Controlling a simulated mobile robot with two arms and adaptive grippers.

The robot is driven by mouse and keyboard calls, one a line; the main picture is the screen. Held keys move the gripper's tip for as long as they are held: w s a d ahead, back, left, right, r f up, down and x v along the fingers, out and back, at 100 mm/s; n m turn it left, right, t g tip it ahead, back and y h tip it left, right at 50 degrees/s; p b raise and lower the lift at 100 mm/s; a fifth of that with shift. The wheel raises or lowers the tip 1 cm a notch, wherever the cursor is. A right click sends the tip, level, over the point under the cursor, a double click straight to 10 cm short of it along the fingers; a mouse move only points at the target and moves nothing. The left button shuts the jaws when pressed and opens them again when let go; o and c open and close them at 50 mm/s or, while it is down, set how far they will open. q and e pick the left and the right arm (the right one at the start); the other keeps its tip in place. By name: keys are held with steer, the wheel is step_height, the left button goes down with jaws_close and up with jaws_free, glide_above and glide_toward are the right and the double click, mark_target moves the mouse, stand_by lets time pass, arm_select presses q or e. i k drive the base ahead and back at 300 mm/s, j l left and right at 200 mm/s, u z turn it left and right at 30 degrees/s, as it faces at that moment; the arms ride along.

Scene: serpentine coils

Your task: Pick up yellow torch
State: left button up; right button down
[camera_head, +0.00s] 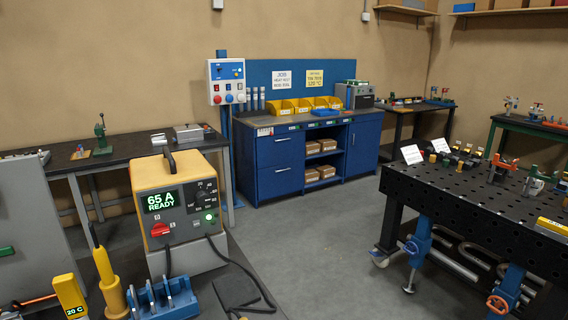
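A yellow torch (105,275) stands upright at the lower left, with a narrow tip at the top and a wider collar lower down. It is just left of the yellow and grey power unit (178,205), whose display reads "65 A READY". Its lower end is close to the bottom edge of the picture, and I cannot tell what holds it up. Neither of my grippers shows in the head view.
A yellow "20 C" device (70,296) is left of the torch, and a blue slotted rack (163,300) is right of it. A black cable (240,265) loops beside the power unit. A black perforated table (455,205) stands at right. Grey floor (330,230) between is clear.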

mark_target(109, 280)
steer(key=u, duration=1.3)
steer(key=k+j+u, duration=0.2)
steer(key=i+l, duration=0.05)
steer(key=l, duration=0.05)
